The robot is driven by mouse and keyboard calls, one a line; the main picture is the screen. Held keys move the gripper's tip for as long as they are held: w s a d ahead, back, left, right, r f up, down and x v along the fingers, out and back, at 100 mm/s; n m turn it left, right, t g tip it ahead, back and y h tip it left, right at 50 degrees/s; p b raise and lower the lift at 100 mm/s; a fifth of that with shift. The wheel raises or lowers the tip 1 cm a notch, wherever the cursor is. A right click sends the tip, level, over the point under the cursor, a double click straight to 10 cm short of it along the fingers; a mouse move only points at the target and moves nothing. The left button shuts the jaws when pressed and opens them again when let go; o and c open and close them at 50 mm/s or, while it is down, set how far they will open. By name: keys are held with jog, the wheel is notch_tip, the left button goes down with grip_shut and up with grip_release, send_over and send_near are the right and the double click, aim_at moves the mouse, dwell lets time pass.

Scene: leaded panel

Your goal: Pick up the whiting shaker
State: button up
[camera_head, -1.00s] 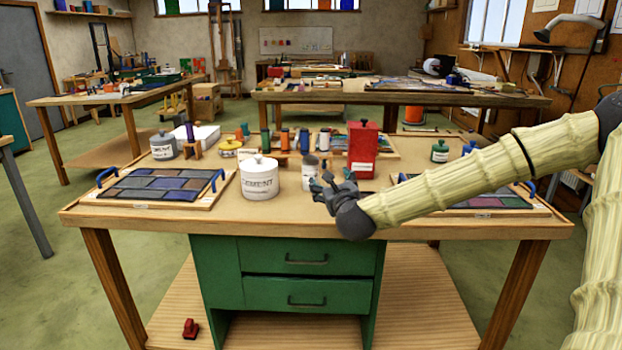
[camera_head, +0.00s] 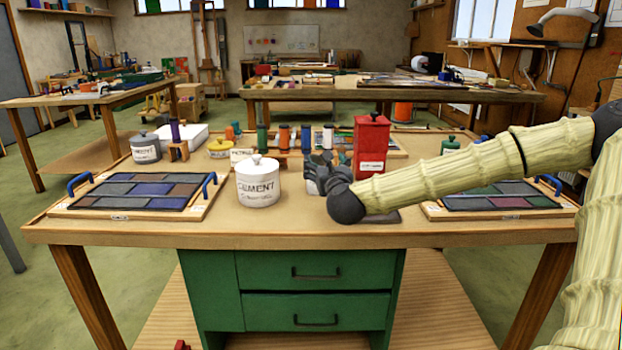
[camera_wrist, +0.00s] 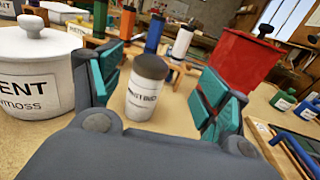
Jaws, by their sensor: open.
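The whiting shaker (camera_wrist: 143,97) is a white cylinder with a dark grey lid and a printed label. It stands upright on the bench in the wrist view. My gripper (camera_wrist: 160,82) is open, its teal-padded fingers to either side of the shaker in that view. The shaker appears ahead of the palm, nearer the left finger. I cannot tell whether the fingertips reach past it. In the head view my gripper (camera_head: 324,168) covers most of the shaker.
A white cement jar (camera_head: 258,183) stands close left of my gripper, and a red canister (camera_head: 370,145) stands behind right. Reels on a wooden stand (camera_head: 283,138) are behind. Leaded panels lie at left (camera_head: 145,188) and right (camera_head: 500,197).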

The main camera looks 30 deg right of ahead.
jog(key=f+b, duration=0.4)
jog(key=w+f+b, duration=0.1)
jog(key=f+b, duration=0.1)
jog(key=shift+w+d+f, duration=0.1)
jog(key=shift+d+f, duration=0.05)
jog(key=shift+f, duration=0.25)
jog(key=shift+a+r+b+x, duration=0.15)
jog(key=shift+b+x, duration=0.1)
jog(key=shift+x, duration=1.6)
jog(key=shift+a+r+b+x, duration=0.15)
jog(key=shift+b+x, duration=0.1)
jog(key=shift+x, duration=1.55)
jog(key=shift+w, duration=0.1)
jog(key=shift+c, duration=0.2)
jog(key=c, duration=1.3)
